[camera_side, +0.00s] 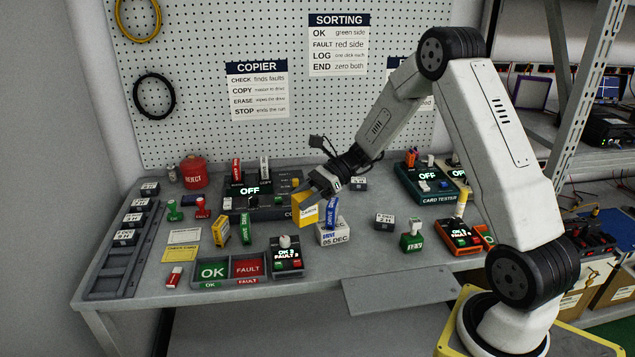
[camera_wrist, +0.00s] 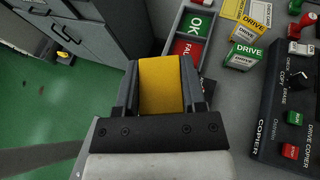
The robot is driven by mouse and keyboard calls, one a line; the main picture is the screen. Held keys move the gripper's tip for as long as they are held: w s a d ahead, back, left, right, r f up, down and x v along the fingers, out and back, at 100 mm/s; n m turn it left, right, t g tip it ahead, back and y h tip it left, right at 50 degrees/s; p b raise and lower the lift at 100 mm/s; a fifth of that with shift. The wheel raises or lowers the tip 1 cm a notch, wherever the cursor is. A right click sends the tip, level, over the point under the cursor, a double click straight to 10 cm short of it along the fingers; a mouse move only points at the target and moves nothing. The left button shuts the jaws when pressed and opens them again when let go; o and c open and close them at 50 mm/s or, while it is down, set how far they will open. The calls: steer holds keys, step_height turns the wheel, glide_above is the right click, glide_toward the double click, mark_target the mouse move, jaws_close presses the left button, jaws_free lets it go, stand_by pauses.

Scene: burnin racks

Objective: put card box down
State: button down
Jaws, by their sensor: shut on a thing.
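My gripper (camera_side: 312,192) is shut on the yellow card box (camera_side: 304,210), which has a white label on its face in the side view. In the wrist view the plain yellow face of the box (camera_wrist: 161,84) fills the space between the two dark fingers (camera_wrist: 160,88). The box is near the middle of the bench, in front of the copier. It is left of the blue drive that stands on a white block. I cannot tell whether its bottom touches the bench.
The OK/FAULT tray (camera_side: 228,272) lies at the front edge. A yellow box (camera_side: 221,231) and a green drive (camera_side: 245,228) stand behind it. The white drive block (camera_side: 332,233) is close on the right. The copier (camera_side: 246,188) is behind. Bare bench (camera_side: 355,262) shows front right.

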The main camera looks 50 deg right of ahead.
steer(key=w+d+f, duration=0.2)
steer(key=w+f, duration=0.7)
steer(key=w, duration=0.4)
steer(key=shift+w+f, duration=0.2)
steer(key=shift+f, duration=0.05)
steer(key=shift+w+f, duration=0.2)
steer(key=shift+f, duration=1.5)
steer(key=shift+f, duration=0.1)
steer(key=shift+c, duration=0.8)
jaws_free()
